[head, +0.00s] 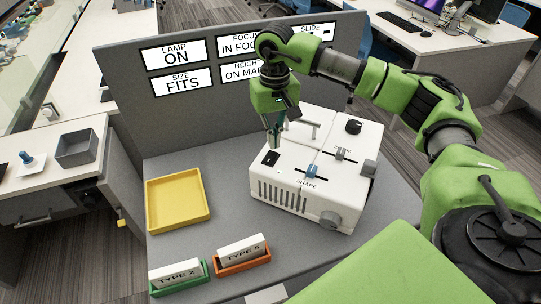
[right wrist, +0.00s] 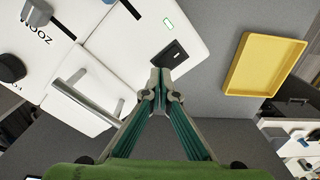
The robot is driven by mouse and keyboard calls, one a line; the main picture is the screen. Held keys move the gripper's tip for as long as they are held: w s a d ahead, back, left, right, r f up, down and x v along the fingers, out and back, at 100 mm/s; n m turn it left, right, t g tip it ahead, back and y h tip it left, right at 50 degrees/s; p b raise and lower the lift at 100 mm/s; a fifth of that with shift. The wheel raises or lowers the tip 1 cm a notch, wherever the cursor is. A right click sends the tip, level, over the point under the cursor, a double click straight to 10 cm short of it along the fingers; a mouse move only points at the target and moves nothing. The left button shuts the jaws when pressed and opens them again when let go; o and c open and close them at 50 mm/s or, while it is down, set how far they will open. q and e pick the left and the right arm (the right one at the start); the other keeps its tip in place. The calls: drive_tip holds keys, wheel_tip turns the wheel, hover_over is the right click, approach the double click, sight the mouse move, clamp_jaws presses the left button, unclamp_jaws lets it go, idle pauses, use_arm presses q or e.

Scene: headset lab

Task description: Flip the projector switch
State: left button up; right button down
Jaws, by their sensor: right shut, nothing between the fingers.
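The white projector (head: 275,189) stands on the grey desk, with sliders, a knob and a handle on top. A black rocker switch (head: 270,158) sits on its top near the left corner; the switch also shows in the right wrist view (right wrist: 170,54). My right gripper (head: 273,146) is shut and empty, pointing down beside the switch. In the right wrist view its closed fingertips (right wrist: 161,80) appear just below the switch; whether they touch it I cannot tell. My left gripper is not in view.
A yellow tray (head: 151,207) lies empty left of the projector. A green holder (head: 180,284) and an orange holder (head: 243,264) with white slides stand in front. A grey partition (head: 130,75) behind carries signs, including LAMP ON and SIZE FITS.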

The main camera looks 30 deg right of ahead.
drive_tip(key=shift+f+b, duration=0.9)
drive_tip(key=shift+f, duration=0.25)
idle(0.5)
drive_tip(key=shift+r, duration=0.1)
drive_tip(key=shift+r+p, duration=2.1)
drive_tip(key=shift+r, duration=1.4)
drive_tip(key=shift+f, duration=0.1)
